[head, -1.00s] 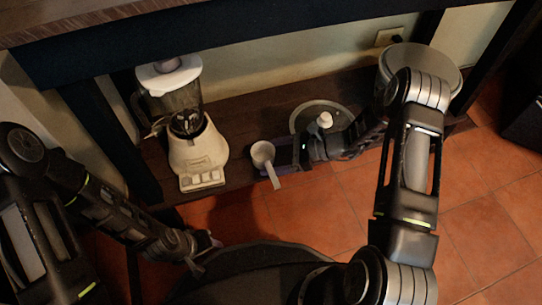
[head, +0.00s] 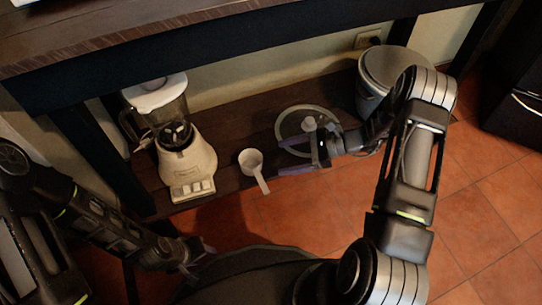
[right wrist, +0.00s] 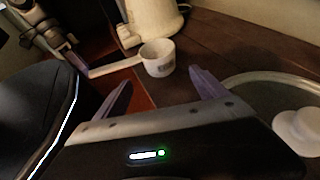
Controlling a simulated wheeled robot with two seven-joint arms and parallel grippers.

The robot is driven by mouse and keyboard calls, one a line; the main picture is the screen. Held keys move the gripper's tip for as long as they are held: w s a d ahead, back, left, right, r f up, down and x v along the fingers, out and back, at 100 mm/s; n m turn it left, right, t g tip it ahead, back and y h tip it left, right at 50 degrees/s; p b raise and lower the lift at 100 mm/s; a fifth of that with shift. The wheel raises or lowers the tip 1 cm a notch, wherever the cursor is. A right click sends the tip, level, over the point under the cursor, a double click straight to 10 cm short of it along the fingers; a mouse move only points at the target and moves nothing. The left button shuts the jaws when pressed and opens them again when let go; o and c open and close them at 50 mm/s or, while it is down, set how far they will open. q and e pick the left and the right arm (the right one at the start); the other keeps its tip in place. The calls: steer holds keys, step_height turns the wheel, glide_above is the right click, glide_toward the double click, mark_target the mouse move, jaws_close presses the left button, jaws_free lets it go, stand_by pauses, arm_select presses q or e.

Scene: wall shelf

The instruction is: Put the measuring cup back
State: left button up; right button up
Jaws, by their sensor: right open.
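The white measuring cup (head: 249,158) stands upright on the dark low shelf, between the blender and the round lid, its handle pointing toward the shelf's front edge. It also shows in the right wrist view (right wrist: 158,60), beyond the fingertips, with its handle to the left. My right gripper (head: 279,158) is open and empty just right of the cup, apart from it. Its two purple fingers show spread in the right wrist view (right wrist: 158,92). My left gripper (head: 205,252) is low at the left, in front of the shelf; its fingers are too dark to read.
A white blender (head: 187,165) stands left of the cup. A round lid (head: 289,118) with a white knob lies behind my right gripper. A large lidded container (head: 372,100) stands at the shelf's right. The upper counter's edge (head: 200,72) overhangs the shelf. Tiled floor lies in front.

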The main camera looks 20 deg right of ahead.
steer(key=shift+v, duration=1.2)
stand_by(0.6)
